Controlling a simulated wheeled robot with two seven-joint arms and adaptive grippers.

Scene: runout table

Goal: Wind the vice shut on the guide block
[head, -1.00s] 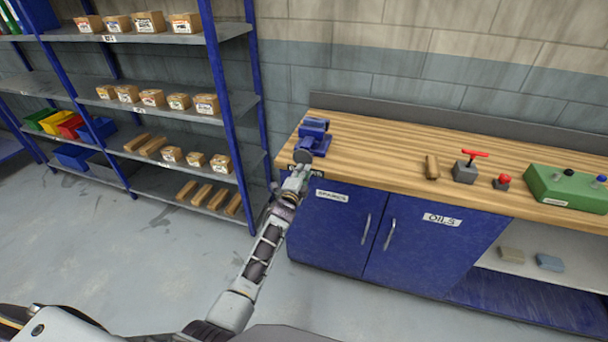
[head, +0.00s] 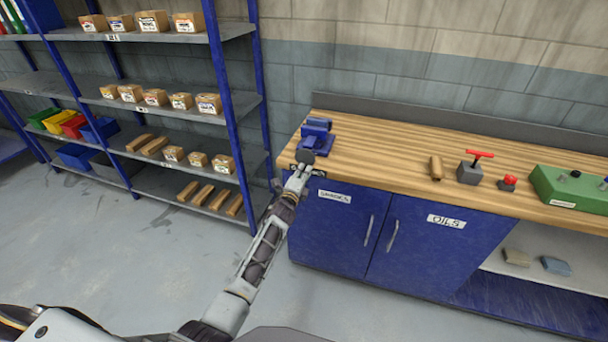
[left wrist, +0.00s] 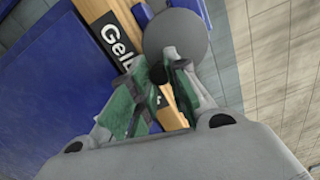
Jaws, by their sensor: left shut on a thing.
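The blue vice (head: 318,130) stands at the left end of the wooden bench top, with its round grey handwheel (head: 306,157) facing the front edge. In the left wrist view the handwheel (left wrist: 180,40) is a grey disc with a dark knob (left wrist: 157,74). My left gripper (head: 301,172) is at the handwheel; in the left wrist view its green-padded fingers (left wrist: 155,82) are shut on the knob. I cannot make out a guide block in the vice jaws. My right gripper is not in view.
On the bench top (head: 380,150), right of the vice, are a wooden piece (head: 436,168), a grey block with a red handle (head: 470,168), a red button (head: 508,182) and a green box (head: 570,188). Blue cabinet doors (head: 340,230) are below. A loaded shelf rack (head: 235,110) stands left.

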